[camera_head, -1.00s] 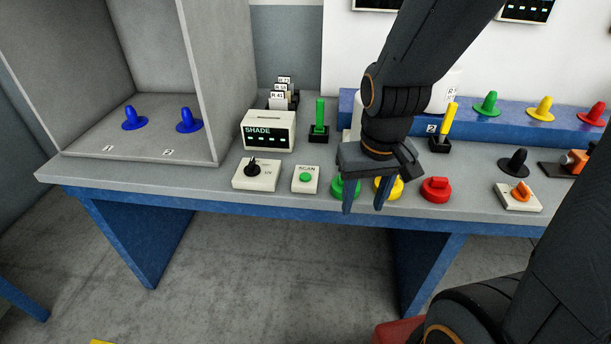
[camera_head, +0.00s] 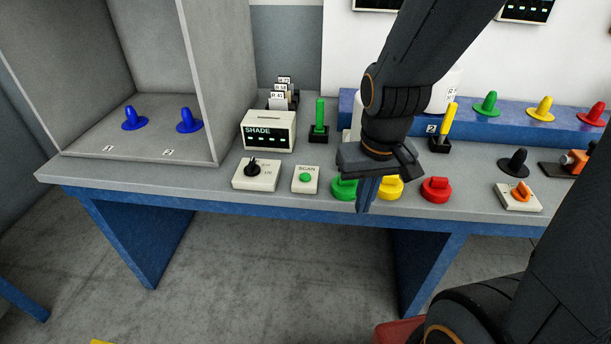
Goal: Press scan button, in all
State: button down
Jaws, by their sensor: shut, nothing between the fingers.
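The scan button (camera_head: 306,177) is a round green button on a small white box labelled SCAN, on the grey table near its front edge. My gripper (camera_head: 365,208) is to the right of the scan box and apart from it, pointing down. Its blue fingers are together and hold nothing. They hang in front of the gap between the green knob (camera_head: 342,190) and the yellow knob (camera_head: 390,188), partly hiding both. The scan button is in full view.
A white box with a black dial (camera_head: 255,173) stands left of the scan box. Behind it is the SHADE display (camera_head: 268,131). A green post (camera_head: 319,121) stands behind the scan box. A red knob (camera_head: 435,190) sits to the right. A grey booth (camera_head: 200,80) with blue pegs stands at left.

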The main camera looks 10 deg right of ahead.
aim_at(304, 177)
jog(key=z, duration=1.9)
jog(key=k, duration=1.05)
jog(key=u, duration=1.85)
jog(key=i, duration=0.5)
jog(key=u, duration=0.05)
